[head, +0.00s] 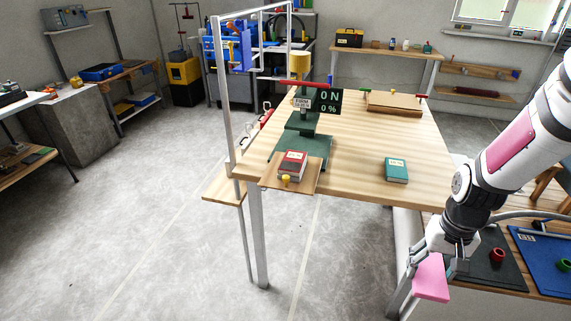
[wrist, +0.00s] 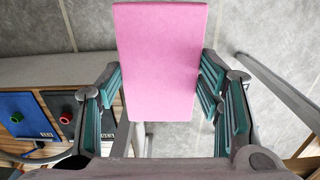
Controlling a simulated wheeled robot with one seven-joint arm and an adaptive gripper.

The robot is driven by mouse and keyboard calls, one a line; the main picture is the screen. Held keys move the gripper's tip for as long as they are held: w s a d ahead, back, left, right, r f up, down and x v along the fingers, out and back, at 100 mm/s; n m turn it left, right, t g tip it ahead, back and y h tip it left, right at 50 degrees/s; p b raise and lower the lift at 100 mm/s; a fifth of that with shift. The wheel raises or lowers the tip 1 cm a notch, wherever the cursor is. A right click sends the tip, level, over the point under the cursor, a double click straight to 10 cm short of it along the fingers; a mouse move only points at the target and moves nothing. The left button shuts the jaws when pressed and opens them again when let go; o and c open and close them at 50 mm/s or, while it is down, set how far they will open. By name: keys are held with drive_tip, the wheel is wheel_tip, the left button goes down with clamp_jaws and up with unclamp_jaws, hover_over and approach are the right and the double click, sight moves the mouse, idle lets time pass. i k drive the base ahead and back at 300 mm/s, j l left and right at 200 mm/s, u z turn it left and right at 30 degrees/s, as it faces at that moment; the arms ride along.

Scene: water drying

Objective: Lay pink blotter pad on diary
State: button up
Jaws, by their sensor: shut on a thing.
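The pink blotter pad (head: 431,279) is a flat slab at the lower right of the head view. It also fills the upper middle of the wrist view (wrist: 160,60). My gripper (head: 440,258) is shut on the pad, with its teal fingers on both sides of it in the wrist view. The pad is held clear of the table, below and to the right of its front edge. Two small books could be the diary: a red one (head: 293,164) on a wooden board at the press, and a teal one (head: 397,169) lying flat on the table. I cannot tell which is the diary.
The wooden table (head: 365,145) is clear around the teal book. A green press (head: 301,140) with a display reading 0 N and 0 % stands at its left. A black mat (head: 488,262) and a blue mat (head: 545,258) lie on a bench at right.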

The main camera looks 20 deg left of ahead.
sight(294, 159)
drive_tip(key=i+l+u, duration=0.75)
drive_tip(key=k+j, duration=0.05)
drive_tip(key=k, duration=0.05)
